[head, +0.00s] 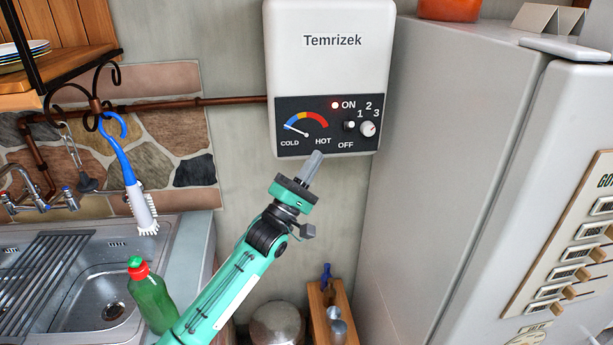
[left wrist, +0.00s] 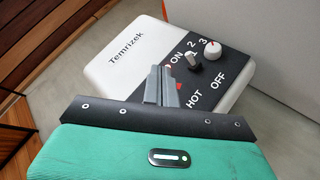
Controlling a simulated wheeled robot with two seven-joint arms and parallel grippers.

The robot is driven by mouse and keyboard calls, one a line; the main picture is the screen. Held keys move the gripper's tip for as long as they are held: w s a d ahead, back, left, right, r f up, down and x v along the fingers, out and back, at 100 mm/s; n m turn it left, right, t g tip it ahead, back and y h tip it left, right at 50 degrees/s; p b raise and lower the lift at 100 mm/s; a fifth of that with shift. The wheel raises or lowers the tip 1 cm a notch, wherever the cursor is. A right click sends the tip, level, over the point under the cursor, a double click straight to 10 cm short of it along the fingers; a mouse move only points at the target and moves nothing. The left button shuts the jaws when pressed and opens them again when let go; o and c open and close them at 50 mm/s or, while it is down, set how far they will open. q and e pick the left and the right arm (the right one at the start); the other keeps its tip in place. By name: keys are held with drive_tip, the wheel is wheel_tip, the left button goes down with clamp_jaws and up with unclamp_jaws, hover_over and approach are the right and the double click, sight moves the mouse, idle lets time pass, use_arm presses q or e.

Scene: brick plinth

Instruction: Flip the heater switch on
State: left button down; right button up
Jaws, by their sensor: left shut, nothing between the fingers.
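The heater (head: 326,60) is a white box labelled Temrizek on the wall, with a black panel (head: 309,113) at its bottom. The panel carries a COLD–HOT dial, a red light (head: 335,105) by ON, a small switch (head: 350,125) between ON and OFF, and a round knob (head: 368,129) marked 1 to 3. My left gripper (head: 314,158) is shut and empty, its tip near the panel's lower edge, below and left of the switch. In the left wrist view the shut fingers (left wrist: 161,86) show in front of the heater (left wrist: 130,60), left of the switch (left wrist: 193,62). My right gripper is out of view.
A tall grey fridge (head: 450,150) stands close on the right. On the left are a sink (head: 110,290), a green bottle (head: 151,298) and a hanging blue-and-white brush (head: 135,190). A copper pipe (head: 220,102) runs into the heater's left side.

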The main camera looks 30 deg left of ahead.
use_arm(q)
wheel_tip(320, 180, down, 27)
drive_tip(key=w+a+m+g+y, duration=0.2)
drive_tip(key=g+y, duration=0.3)
drive_tip(key=s+f+m+g+y, duration=0.15)
drive_tip(key=s+f+g, duration=0.3)
drive_tip(key=f, duration=1.05)
drive_tip(key=s+f+m+g+y, duration=0.1)
drive_tip(key=s+f+m+g, duration=0.35)
drive_tip(key=f, duration=1.15)
drive_tip(key=s+f+m+g, duration=0.3)
drive_tip(key=s+f+g, duration=0.1)
drive_tip(key=s+f, duration=1.45)
drive_tip(key=s+d+f+m+g, duration=0.1)
drive_tip(key=s+f+m+g, duration=0.1)
drive_tip(key=s, duration=0.8)
drive_tip(key=s+d+f+m+g, duration=0.1)
drive_tip(key=s+f, duration=0.3)
drive_tip(key=s, duration=0.6)
drive_tip(key=s+d+f+m+g+y, duration=0.1)
drive_tip(key=s+f+m+g, duration=0.2)
drive_tip(key=s, duration=0.7)
drive_tip(key=shift+s+d+f+b, duration=0.2)
drive_tip(key=shift+s+f+b, duration=0.1)
drive_tip(key=shift+s+f, duration=0.15)
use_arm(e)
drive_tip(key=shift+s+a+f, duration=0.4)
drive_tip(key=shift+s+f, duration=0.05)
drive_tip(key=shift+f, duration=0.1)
